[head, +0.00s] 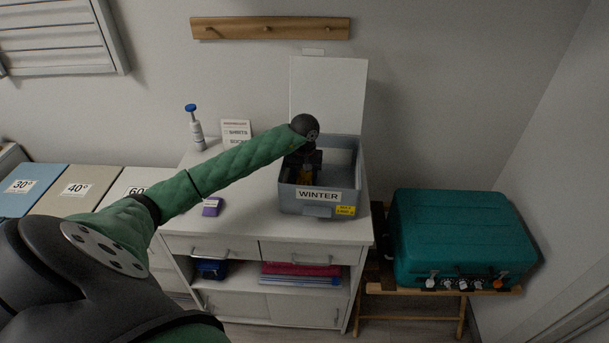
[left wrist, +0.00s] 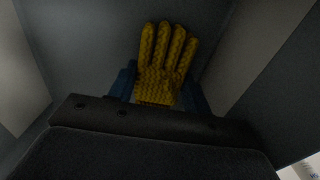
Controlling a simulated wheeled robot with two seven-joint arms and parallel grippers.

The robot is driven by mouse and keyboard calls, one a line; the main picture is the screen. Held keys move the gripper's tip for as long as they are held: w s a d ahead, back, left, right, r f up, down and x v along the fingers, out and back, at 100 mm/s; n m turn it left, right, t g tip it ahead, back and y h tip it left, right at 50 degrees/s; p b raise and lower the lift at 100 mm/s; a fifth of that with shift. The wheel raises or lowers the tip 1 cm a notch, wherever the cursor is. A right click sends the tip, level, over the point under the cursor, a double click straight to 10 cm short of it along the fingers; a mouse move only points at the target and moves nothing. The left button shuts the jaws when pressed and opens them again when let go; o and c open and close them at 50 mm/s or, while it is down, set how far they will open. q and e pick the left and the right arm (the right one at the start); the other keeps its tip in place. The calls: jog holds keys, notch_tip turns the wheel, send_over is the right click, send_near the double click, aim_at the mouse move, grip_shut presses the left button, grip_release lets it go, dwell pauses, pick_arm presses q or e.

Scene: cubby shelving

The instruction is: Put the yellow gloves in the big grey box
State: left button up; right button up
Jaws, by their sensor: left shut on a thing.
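The big grey box (head: 288,197) stands on the white cabinet with its lid raised at the back and a WINTER label on its front. My left gripper (head: 304,172) reaches down inside the box, partly hidden by its front wall. I cannot tell whether the gloves touch the box floor. My right gripper is not in view.
A white bottle with a blue top (head: 196,130), a small sign (head: 236,132) and a small purple box (head: 212,206) stand on the cabinet top (head: 245,218). A teal case (head: 455,235) sits on a wooden stand at the right. Labelled lids (head: 90,190) line the left.

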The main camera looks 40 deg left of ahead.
aim_at(304, 176)
pick_arm(q)
jog(key=shift+f, duration=0.1)
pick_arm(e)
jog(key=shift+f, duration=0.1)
pick_arm(q)
jog(key=o, duration=1)
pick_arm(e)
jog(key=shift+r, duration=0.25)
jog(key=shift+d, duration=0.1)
pick_arm(q)
jog(key=shift+r, duration=0.25)
notch_tip(304, 176, up, 4)
jog(key=b, duration=0.2)
jog(key=shift+b, duration=0.35)
jog(key=shift+r+b, duration=1.5)
jog(key=shift+r, duration=2.3)
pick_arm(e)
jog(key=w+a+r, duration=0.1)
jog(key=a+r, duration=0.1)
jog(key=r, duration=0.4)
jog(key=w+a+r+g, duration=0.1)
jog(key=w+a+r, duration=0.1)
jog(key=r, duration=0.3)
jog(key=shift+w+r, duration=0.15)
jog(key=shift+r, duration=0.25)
